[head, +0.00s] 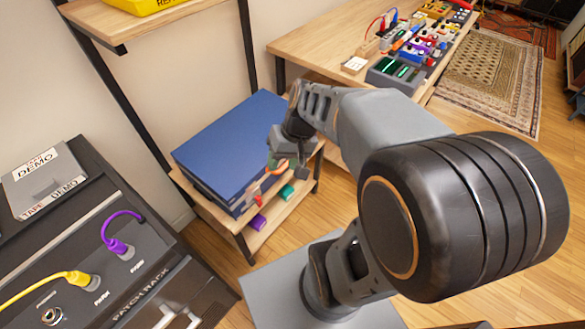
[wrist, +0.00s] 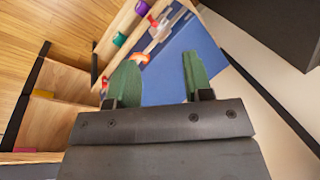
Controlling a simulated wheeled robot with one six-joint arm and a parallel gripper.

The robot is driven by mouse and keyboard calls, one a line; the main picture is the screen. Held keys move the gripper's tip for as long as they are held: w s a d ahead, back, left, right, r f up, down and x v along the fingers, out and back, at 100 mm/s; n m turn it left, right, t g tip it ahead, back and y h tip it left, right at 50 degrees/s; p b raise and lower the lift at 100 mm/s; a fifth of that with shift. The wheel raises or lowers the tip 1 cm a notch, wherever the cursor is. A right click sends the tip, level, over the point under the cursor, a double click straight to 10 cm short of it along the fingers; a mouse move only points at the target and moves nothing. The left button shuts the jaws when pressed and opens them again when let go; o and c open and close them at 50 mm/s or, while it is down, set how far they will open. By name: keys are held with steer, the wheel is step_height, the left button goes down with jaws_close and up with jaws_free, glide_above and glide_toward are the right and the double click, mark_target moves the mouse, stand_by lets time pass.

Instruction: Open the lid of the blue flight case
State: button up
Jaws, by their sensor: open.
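The blue flight case (head: 225,140) lies flat on a wooden shelf unit in the head view, and its lid looks closed. In the wrist view its blue surface (wrist: 182,58) shows beyond and between my fingers. My gripper (head: 280,163) is over the case's front right side in the head view, and it hides part of that edge. In the wrist view my gripper (wrist: 158,72) is open with two green fingertips and nothing between them. Small red and orange parts (wrist: 139,58) show along the case's front; I cannot tell exactly what they are.
A lower shelf (head: 267,228) holds a purple item (head: 257,223) and a green item (head: 287,191). A black patch rack (head: 165,285) with cables stands at left. A yellow tray (head: 140,5) sits on the upper shelf. A wooden table (head: 315,45) with pedals stands behind.

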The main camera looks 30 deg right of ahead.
steer(key=w+d+f+m+t+y+b, duration=0.45)
steer(key=d+f+b, duration=0.4)
steer(key=f, duration=0.45)
steer(key=w+d+f+m+t+y+b, duration=0.35)
steer(key=w+d+f+t+b, duration=0.4)
steer(key=f, duration=0.65)
steer(key=shift+g, duration=0.9)
steer(key=x, duration=0.3)
steer(key=b+x, duration=0.1)
steer(key=x, duration=0.2)
steer(key=b+x, duration=0.1)
steer(key=x, duration=0.2)
steer(key=shift+w+d+f, duration=0.15)
steer(key=shift+w, duration=0.4)
steer(key=shift+c, duration=0.2)
jaws_close()
